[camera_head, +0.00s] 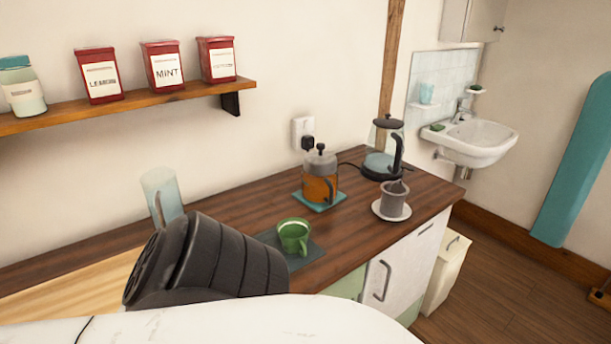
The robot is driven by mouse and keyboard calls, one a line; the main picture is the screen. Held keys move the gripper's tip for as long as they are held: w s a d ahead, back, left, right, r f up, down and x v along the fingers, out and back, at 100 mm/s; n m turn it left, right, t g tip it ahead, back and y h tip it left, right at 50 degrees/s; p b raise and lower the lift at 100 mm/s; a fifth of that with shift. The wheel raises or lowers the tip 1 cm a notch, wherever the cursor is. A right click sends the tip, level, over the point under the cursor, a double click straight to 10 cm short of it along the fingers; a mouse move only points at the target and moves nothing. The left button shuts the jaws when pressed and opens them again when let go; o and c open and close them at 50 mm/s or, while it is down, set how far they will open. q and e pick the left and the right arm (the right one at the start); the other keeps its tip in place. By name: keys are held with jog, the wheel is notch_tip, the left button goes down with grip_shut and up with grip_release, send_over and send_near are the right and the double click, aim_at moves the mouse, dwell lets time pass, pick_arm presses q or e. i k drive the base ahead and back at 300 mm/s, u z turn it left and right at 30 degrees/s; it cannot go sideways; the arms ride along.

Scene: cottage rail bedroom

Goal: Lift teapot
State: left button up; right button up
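A glass teapot (318,188) with amber liquid, a grey lid and a dark handle stands upright on a teal square mat (332,204) on the dark wood counter, near the wall. Neither of my grippers is in view. Parts of my own arm, dark grey and white, fill the lower left and bottom of the view and hide the front left of the counter.
Right of the teapot are a clear kettle (381,163) and a grey cup (394,201) on a white saucer (379,213). A green cup (293,236) stands in front on a dark mat (316,250). A glass (160,190) is left. A shelf (128,104) with tins hangs above.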

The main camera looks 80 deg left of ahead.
aim_at(318, 190)
jog(key=u, duration=1.55)
